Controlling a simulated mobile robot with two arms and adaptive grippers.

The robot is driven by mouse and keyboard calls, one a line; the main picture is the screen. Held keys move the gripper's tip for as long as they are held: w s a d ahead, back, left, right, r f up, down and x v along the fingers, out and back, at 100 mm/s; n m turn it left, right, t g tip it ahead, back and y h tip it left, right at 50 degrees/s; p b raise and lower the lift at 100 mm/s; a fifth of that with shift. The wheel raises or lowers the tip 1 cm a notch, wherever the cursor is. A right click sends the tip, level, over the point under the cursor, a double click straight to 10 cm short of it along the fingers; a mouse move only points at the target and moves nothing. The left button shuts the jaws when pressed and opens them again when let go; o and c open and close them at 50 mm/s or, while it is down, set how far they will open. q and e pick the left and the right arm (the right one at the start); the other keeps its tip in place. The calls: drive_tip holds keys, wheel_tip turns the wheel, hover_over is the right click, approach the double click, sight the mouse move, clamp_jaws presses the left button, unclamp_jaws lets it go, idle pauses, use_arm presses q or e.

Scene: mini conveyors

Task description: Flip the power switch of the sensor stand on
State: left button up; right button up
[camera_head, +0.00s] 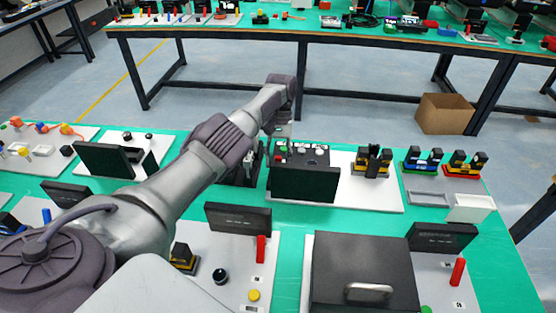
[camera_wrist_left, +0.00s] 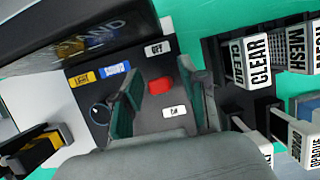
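The sensor stand's black screen (camera_head: 303,184) stands on a white board, with its dark control panel (camera_head: 316,152) behind it. In the left wrist view the panel (camera_wrist_left: 98,122) carries a red switch (camera_wrist_left: 160,86) between a white OFF label (camera_wrist_left: 157,47) and a white label (camera_wrist_left: 174,111) that seems to read ON. Yellow and blue labels lie to its left. My left gripper (camera_wrist_left: 160,66) is open over the panel, one finger on each side of the red switch; contact cannot be told. In the head view my forearm partly covers this area. My right gripper is not in view.
Labelled blocks such as CLEAR (camera_wrist_left: 257,60) stand close right of the gripper in the wrist view. The black screen (camera_wrist_left: 80,35) rises close on its left. Yellow-black modules (camera_head: 372,162) stand right of the panel in the head view.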

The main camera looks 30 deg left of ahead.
sight(278, 156)
use_arm(q)
wheel_tip(278, 156, up, 6)
drive_tip(key=shift+r, duration=2)
